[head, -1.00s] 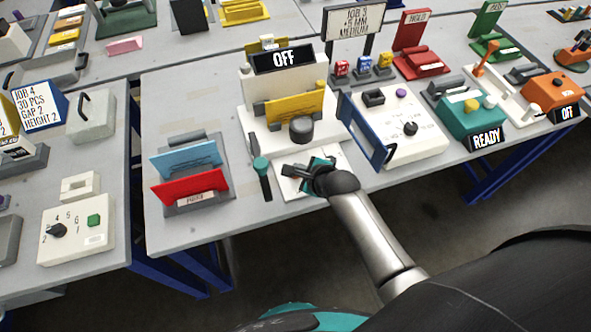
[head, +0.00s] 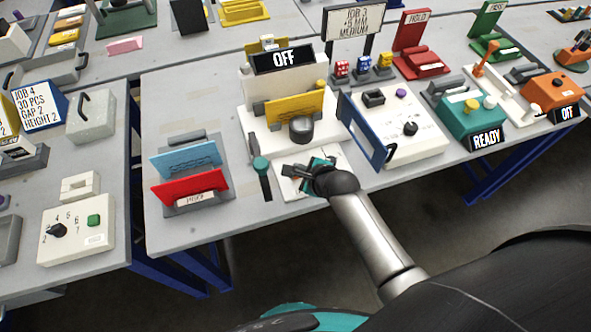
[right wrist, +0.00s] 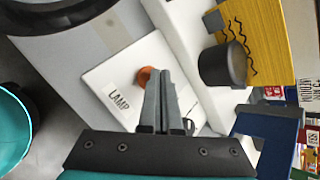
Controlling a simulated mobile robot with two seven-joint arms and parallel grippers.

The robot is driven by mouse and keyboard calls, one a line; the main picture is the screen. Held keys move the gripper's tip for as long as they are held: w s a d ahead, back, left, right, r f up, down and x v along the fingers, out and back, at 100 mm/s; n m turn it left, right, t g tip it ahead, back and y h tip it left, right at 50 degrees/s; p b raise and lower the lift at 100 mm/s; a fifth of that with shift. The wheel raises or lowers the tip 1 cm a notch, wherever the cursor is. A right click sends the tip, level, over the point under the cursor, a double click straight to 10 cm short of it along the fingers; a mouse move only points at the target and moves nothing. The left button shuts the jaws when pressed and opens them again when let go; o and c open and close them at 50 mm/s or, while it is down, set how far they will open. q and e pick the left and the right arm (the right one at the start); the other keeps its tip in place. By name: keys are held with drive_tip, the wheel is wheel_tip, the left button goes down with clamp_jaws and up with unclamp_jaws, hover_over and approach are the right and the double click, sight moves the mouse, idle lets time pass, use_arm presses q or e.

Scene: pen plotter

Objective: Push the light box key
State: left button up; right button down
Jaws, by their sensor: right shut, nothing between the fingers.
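A flat white box (right wrist: 115,78) with a label reading LAMP lies at the table's front edge. A round orange key (right wrist: 144,76) stands on it. In the head view the white box (head: 291,188) shows below the plotter, partly covered by my right gripper (head: 290,169); the key cannot be made out there. In the right wrist view my right gripper (right wrist: 162,74) is shut and empty. Its fingertips are right beside the orange key and overlap its edge in the picture. I cannot tell whether they touch it. My left gripper is not in view.
A white plotter (head: 256,118) with an OFF sign (head: 284,58) and yellow plate (head: 295,107) stands behind the box. A teal-topped tool (head: 261,166) is left of it. A blue frame (head: 364,130) and white control box (head: 425,140) stand to the right.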

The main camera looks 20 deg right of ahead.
drive_tip(key=shift+f, duration=0.5)
idle(0.4)
drive_tip(key=shift+r+p, duration=0.4)
drive_tip(key=shift+p, duration=0.2)
wheel_tip(320, 180, up, 6)
drive_tip(key=p, duration=0.7)
